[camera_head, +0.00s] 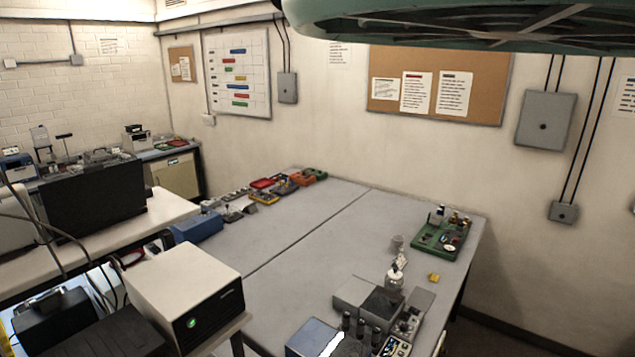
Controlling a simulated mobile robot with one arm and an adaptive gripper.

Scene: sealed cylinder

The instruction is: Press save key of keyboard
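I cannot make out a keyboard or a save key in this view. A black monitor (93,197) stands on the white desk (172,212) at the left; its screen looks dark. A flat dark object (112,334) lies at the bottom left, cut by the frame edge; I cannot tell what it is. My gripper does not show in this view.
A white box (186,290) with a green light stands at the lower left. The large grey table (300,250) carries a green tray (441,236), a blue box (196,229) and grey equipment (383,303); its middle is clear. A green round structure (470,25) hangs across the top.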

